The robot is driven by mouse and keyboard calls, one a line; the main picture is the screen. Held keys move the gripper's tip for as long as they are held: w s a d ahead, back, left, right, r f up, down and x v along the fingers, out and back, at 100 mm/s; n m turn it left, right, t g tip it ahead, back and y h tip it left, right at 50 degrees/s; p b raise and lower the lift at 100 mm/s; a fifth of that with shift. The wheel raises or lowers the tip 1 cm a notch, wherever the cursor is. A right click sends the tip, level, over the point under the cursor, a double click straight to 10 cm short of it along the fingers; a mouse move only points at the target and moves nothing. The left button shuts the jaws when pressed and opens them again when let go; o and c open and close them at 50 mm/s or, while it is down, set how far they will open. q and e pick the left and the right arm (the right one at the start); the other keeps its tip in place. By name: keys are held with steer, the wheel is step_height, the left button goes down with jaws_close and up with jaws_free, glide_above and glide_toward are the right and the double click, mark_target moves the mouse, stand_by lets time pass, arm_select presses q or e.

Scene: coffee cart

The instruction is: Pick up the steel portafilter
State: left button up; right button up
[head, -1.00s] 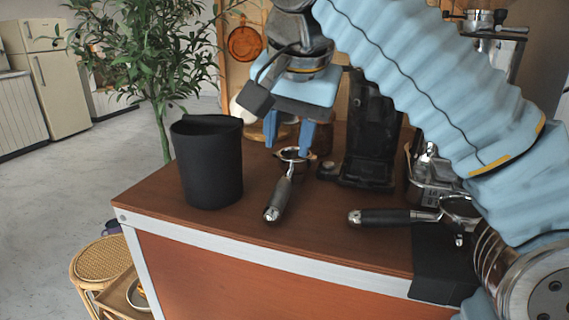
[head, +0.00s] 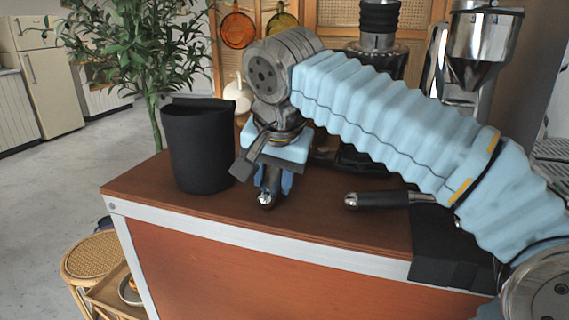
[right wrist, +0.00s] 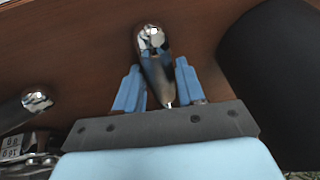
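A portafilter with a dark handle and shiny steel end cap (head: 266,201) lies on the cart top, handle toward the front edge. My right gripper (head: 273,188) is above it, pointing down and hiding its head. In the right wrist view the blue fingers stand apart, one on each side of the handle (right wrist: 158,72), with small gaps. A second portafilter with a black handle (head: 383,200) lies to the right; its end cap (right wrist: 37,101) shows in the right wrist view. Which one the task means by steel is not clear. My left gripper is not in view.
A black bin (head: 198,150) stands close to the left of my right gripper. A black mat (head: 450,252) hangs over the cart's front edge at right. Grinder equipment (head: 378,45) stands behind my arm. The wooden cart top (head: 325,225) is clear along the front.

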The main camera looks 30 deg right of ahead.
steer(key=shift+c, duration=0.5)
steer(key=shift+r, duration=0.1)
jaws_close()
